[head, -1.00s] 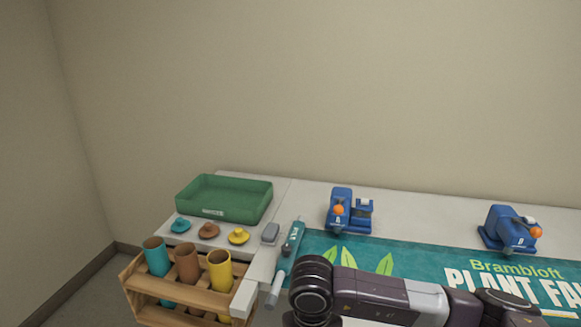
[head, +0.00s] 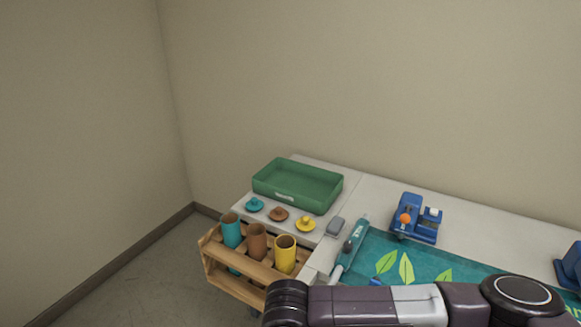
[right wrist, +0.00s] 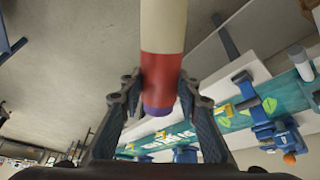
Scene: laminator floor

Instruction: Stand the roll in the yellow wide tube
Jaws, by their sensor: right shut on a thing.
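The yellow wide tube (head: 285,255) stands upright with its open mouth up, at the right end of a wooden rack (head: 232,285). A brown tube (head: 256,242) and a teal tube (head: 231,232) stand to its left. In the right wrist view my right gripper (right wrist: 160,88) is shut on the roll (right wrist: 163,62), which has a pale body, a red band and a purple end. The roll's far part runs out of the picture. In the head view my right arm crosses the bottom; its gripper and the roll are not visible there. My left gripper is in neither view.
Teal (head: 254,205), brown (head: 278,214) and yellow (head: 305,224) caps lie on the table behind the rack, before a green tray (head: 297,186). A teal cylinder (head: 351,243), a grey block (head: 335,226) and a blue device (head: 415,220) lie further right. Floor left of the rack is free.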

